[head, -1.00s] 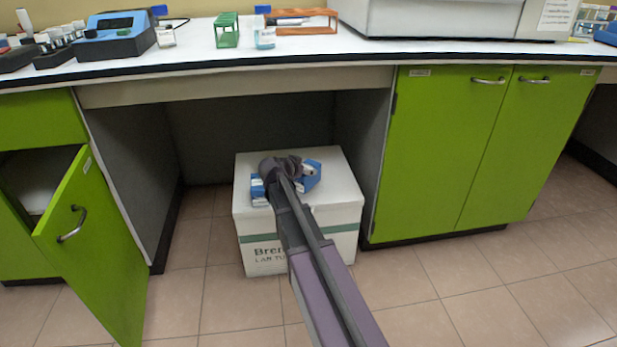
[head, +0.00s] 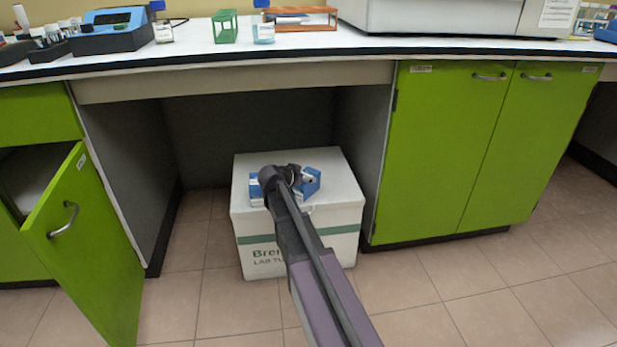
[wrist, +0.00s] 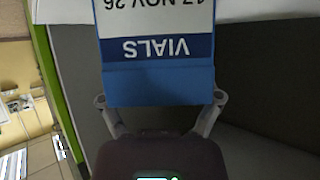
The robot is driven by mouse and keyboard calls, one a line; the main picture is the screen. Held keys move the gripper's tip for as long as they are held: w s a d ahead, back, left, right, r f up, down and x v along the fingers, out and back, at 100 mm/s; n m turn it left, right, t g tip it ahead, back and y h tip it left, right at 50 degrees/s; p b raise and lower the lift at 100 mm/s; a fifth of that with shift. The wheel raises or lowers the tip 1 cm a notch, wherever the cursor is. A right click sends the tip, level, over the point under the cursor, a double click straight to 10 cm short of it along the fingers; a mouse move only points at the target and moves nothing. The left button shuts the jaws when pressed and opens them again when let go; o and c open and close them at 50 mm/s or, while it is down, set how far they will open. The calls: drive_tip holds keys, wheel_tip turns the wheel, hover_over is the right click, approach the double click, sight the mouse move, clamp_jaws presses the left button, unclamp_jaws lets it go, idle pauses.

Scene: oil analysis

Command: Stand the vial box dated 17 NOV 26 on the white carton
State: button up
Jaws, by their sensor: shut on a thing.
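The white carton (head: 345,190) stands on the floor under the bench, with a green band and dark print on its front. My gripper (head: 279,174) is over its top and hides part of it. Blue-and-white box surfaces show left (head: 256,190) and right (head: 311,184) of my gripper; I cannot tell whether they belong to one box. In the wrist view the vial box (wrist: 157,84) is between my fingers, which are shut on it. Its label reads VIALS and 17 NOV 26, upside down and partly cut off. Contact between box and carton is hidden.
Grey side panels flank the knee space around the carton. A green cabinet door (head: 85,250) hangs open at the left; closed green doors (head: 480,150) are at the right. The bench top (head: 190,52) overhangs above, holding racks and instruments. The tiled floor in front is clear.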

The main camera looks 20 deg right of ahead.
drive_tip(key=o, duration=1.1)
drive_tip(key=shift+a+r+p, duration=0.1)
drive_tip(key=shift+r+p, duration=0.1)
drive_tip(key=shift+p, duration=0.1)
drive_tip(key=shift+s+a+r, duration=0.2)
drive_tip(key=shift+s+a, duration=0.05)
drive_tip(key=shift+a, duration=0.05)
drive_tip(key=p+v, duration=0.5)
drive_tip(key=v, duration=0.6)
drive_tip(key=shift+w+f, duration=0.1)
